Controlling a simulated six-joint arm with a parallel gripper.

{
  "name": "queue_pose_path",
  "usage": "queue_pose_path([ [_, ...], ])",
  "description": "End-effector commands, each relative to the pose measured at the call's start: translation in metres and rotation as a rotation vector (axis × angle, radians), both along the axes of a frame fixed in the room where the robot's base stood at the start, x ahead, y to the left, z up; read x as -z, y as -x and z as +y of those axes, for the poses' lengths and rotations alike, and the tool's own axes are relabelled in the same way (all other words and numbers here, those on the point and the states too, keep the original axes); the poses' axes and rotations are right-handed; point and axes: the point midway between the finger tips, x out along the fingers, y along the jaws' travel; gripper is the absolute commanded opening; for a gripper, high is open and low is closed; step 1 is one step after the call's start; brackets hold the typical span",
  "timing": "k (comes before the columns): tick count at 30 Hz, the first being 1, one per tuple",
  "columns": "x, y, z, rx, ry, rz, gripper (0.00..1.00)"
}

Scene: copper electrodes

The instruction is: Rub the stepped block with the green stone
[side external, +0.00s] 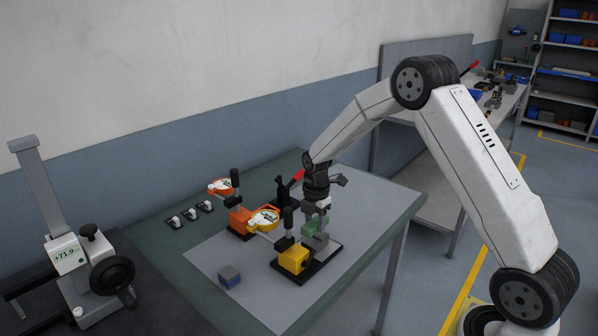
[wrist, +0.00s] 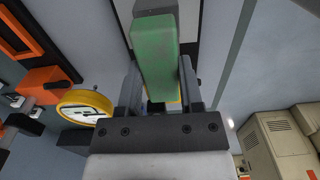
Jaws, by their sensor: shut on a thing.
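My gripper (wrist: 158,88) is shut on the green stone (wrist: 155,55), a long pale green block that shows between the fingers in the wrist view. In the side view my gripper (side external: 316,208) points down, with green (side external: 310,229) showing just below it, above the black base beside the yellow block (side external: 294,260). I cannot tell whether the stone touches anything beneath it. I cannot pick out the stepped block with certainty.
A yellow dial gauge (side external: 263,219) and an orange dial gauge (side external: 221,187) on stands are close to the left of my gripper. Several small parts (side external: 189,214) lie in a row behind. A measuring stand (side external: 84,262) is at far left. The mat's front (side external: 258,300) is clear.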

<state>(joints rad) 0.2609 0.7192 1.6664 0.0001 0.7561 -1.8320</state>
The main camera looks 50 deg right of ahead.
Motion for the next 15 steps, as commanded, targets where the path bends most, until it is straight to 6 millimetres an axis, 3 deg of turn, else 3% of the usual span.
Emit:
queue_pose_path([
  [8,0.031,0.000,-0.002,0.002,-0.001,0.002,0.00],
  [15,0.030,0.000,-0.025,0.003,0.000,-0.001,0.00],
])
